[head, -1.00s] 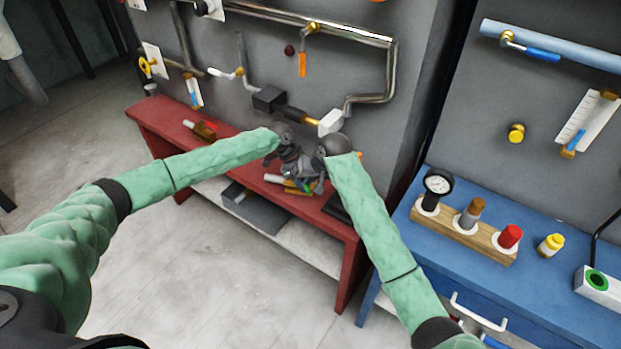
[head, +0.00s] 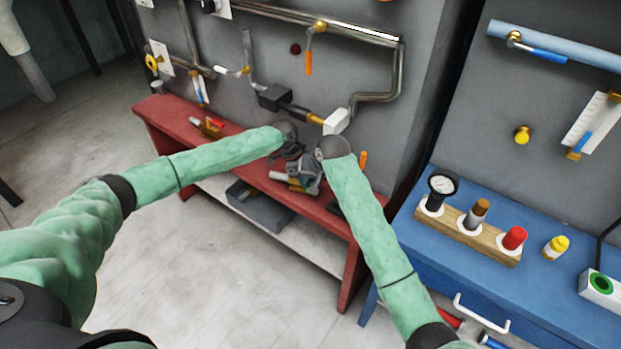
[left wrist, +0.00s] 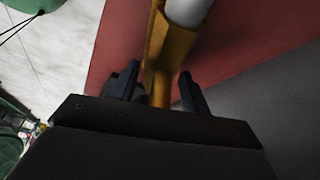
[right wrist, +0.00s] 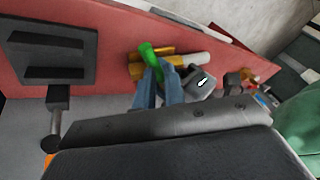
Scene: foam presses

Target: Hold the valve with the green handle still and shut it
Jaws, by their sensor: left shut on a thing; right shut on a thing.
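The valve has a brass body (left wrist: 172,45) with a white pipe end, and it lies low over the red bench. Its green handle (right wrist: 149,52) shows in the right wrist view. My left gripper (left wrist: 160,88) is shut on the brass part of the valve. My right gripper (right wrist: 157,78) is shut on the green handle, its two fingers close together at the handle's end. In the head view the white end of the valve (head: 279,176) shows below the two hands, which hide most of the rest.
The red bench (head: 340,222) stands against a grey panel with pipes and an orange-handled valve (head: 308,62). Another valve with a red handle (head: 213,127) lies on the bench to the left.

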